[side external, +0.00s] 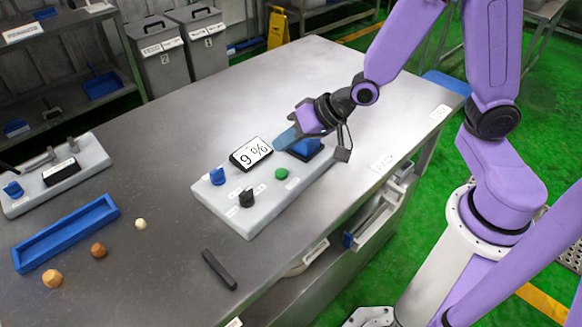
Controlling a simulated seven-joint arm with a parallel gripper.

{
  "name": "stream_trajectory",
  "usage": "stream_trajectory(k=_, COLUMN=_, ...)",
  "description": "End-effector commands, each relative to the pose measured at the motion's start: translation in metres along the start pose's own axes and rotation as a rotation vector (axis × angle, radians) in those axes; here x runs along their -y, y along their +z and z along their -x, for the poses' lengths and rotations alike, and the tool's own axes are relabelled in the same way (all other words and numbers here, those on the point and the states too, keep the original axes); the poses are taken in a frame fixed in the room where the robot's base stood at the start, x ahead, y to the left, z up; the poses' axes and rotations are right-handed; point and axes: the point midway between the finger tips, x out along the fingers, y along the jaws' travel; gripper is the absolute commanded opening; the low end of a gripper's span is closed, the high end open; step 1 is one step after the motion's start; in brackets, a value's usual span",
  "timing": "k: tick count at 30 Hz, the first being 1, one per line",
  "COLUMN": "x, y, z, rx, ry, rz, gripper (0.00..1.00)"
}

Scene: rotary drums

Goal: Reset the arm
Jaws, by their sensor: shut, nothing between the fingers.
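My gripper (342,143) is at the right end of a grey control panel (226,208) on the metal table, close to a blue block-shaped part (305,148). The gripper is shut with nothing held. Whether it touches the blue part I cannot tell. The panel carries a tilted display (250,153) reading "9 %", a blue knob (217,176), a black knob (246,198) and a green button (281,174). My arm reaches in from the upper right and hides part of the panel's far end.
A second control panel (88,157) stands at the left. A blue tray (66,234), small round pieces (52,278) and a black bar (219,269) lie in front. Grey bins (160,62) stand behind the table. The table's back middle (270,100) is clear.

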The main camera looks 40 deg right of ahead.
Motion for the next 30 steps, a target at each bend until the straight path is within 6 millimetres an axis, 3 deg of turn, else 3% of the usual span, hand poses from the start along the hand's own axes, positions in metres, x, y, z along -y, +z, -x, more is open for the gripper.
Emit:
stream_trajectory(k=5, x=0.009, y=0.026, z=0.024, rx=0.116, ry=0.018, rz=0.156, gripper=0.00)
stream_trajectory(k=8, x=0.012, y=0.050, z=0.049, rx=0.226, ry=0.036, rz=0.310, gripper=0.00)
stream_trajectory(k=18, x=-0.014, y=0.115, z=0.154, rx=0.599, ry=0.083, rz=0.874, gripper=0.00)
stream_trajectory(k=24, x=-0.038, y=0.129, z=0.201, rx=0.750, ry=0.101, rz=1.103, gripper=0.00)
stream_trajectory(k=30, x=-0.047, y=0.132, z=0.216, rx=0.804, ry=0.110, rz=1.177, gripper=0.00)
